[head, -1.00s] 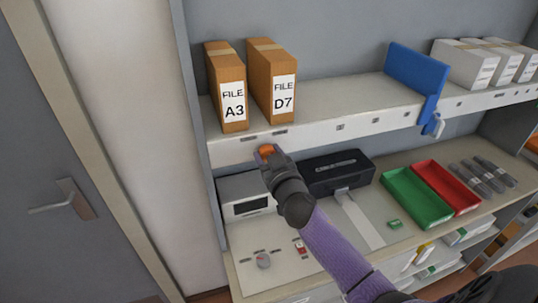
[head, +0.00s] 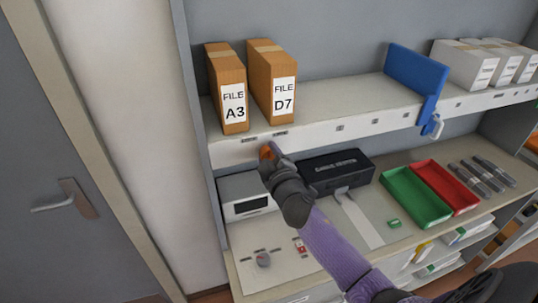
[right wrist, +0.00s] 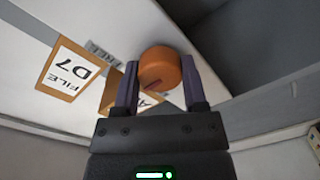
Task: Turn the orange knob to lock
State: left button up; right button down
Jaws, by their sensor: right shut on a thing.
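The orange knob (right wrist: 158,66) is round with a dark mark on its face, set at the shelf's front edge. In the right wrist view it lies between the two fingers of my right gripper (right wrist: 160,78), which is shut on it. In the head view only a small orange part of the knob (head: 266,152) shows beside the gripper (head: 273,156); the rest is hidden. A label beside the knob is partly readable in the wrist view, seemingly "FREE" (right wrist: 98,50). My left gripper is in neither view.
File boxes A3 (head: 227,85) and D7 (head: 272,80) stand on the shelf (head: 350,119) above. A white device (head: 240,190), black box (head: 336,172), green tray (head: 414,200) and red tray (head: 448,186) stand below. A grey door is at left.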

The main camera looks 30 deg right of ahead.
jog(key=n, duration=0.4)
jog(key=shift+n+p, duration=0.3)
jog(key=shift+n, duration=1.8)
jog(key=shift+f, duration=0.1)
jog(key=shift+c, duration=0.7)
grip_release()
jog(key=v, duration=1)
